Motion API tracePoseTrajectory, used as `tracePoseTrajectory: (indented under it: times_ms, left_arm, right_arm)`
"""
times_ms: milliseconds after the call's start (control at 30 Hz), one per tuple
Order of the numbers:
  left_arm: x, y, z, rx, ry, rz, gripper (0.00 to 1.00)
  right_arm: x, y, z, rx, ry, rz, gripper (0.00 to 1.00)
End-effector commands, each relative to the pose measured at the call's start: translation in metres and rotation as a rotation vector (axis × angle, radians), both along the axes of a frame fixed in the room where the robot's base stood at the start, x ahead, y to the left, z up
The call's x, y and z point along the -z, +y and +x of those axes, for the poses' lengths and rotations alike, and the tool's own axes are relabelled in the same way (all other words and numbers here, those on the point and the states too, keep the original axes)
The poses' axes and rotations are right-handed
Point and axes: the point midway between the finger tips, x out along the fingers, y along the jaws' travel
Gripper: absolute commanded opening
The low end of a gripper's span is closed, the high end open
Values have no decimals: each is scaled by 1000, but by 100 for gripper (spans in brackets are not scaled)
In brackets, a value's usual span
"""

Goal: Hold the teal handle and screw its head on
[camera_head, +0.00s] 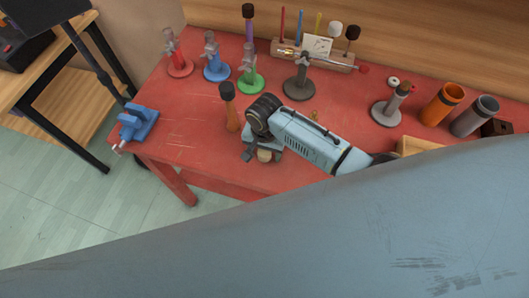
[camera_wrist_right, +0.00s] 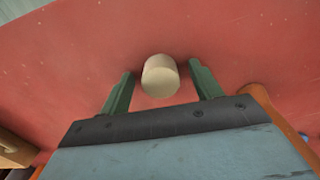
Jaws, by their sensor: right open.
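My right gripper (camera_head: 263,154) points down over the front part of the red table. Its green fingers stand open on either side of a cream cylindrical head (camera_wrist_right: 160,79), seen in the right wrist view (camera_wrist_right: 160,70). A gap shows on each side, so the fingers do not grip it. The cream head (camera_head: 265,156) is partly hidden by the gripper in the head view. I cannot make out a teal handle for certain. My left gripper is not in view.
An orange-handled mallet with a dark head (camera_head: 229,103) stands just left of my right gripper. Clamp stands (camera_head: 214,68) line the back. A rack (camera_head: 310,55) holds several sticks. A blue vise (camera_head: 138,121) sits at the left edge. Orange (camera_head: 441,104) and grey (camera_head: 475,117) cups stand right.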

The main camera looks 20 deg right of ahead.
Motion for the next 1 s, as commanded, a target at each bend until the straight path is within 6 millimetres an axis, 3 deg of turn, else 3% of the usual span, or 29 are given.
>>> tracePoseTrajectory:
  times_ms: [333, 700, 1000]
  left_arm:
    - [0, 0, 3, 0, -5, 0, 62]
    - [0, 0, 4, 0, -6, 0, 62]
    - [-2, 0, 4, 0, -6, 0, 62]
  right_arm:
    - [0, 0, 0, -1, -1, 0, 64]
    - [0, 0, 0, 0, -1, 0, 16]
    - [-6, 0, 1, 0, -2, 1, 15]
